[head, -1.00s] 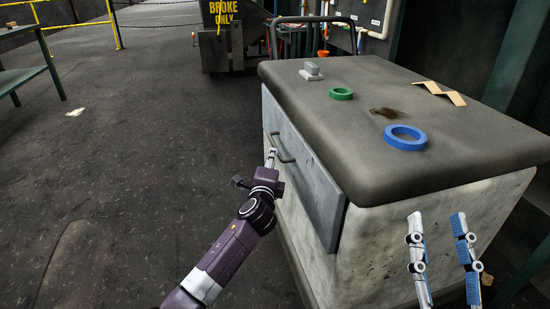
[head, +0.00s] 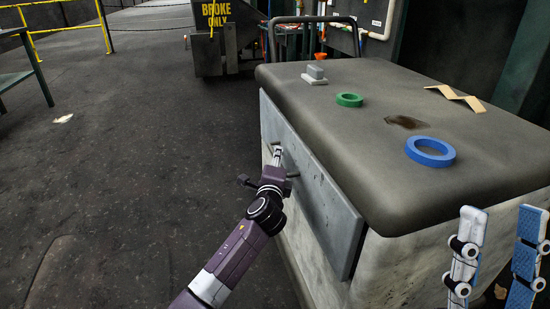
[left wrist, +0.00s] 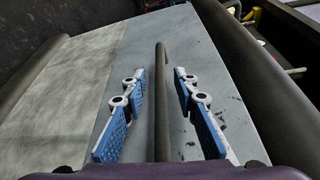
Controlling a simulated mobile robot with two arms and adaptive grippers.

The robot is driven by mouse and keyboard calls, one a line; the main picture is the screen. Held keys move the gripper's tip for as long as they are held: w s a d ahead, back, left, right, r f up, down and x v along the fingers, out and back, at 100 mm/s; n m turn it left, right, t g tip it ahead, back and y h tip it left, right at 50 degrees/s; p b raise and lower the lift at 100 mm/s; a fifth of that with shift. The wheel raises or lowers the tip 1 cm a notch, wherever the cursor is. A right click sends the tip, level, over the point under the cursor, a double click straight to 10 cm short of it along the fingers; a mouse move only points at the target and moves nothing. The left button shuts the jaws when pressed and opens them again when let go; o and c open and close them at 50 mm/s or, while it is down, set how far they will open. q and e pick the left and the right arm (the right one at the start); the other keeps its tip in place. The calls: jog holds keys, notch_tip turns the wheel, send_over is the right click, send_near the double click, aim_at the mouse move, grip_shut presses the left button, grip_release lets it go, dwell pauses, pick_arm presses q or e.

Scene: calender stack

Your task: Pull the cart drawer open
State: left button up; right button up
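The cart (head: 480,165) has a dark padded top and a pale, stained body. Its grey drawer front (head: 325,205) is on the side facing left; I cannot tell whether it stands out from the body. The dark bar handle (left wrist: 161,85) runs lengthwise between the two fingers of my left gripper (left wrist: 158,78). Those fingers are open, one on each side of the bar, with gaps visible. In the head view my left gripper (head: 277,156) is at the drawer front and mostly hides the handle. My right gripper (head: 503,212) is open and empty beside the cart's near end.
On the cart top are a blue ring (head: 430,152), a green ring (head: 349,100), a small grey block (head: 315,74) and a bent tan strip (head: 455,97). A dark "BROKE ONLY" bin (head: 222,40) stands behind.

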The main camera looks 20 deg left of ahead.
dwell(0.3)
pick_arm(q)
grip_shut()
jog(key=shift+a, duration=0.1)
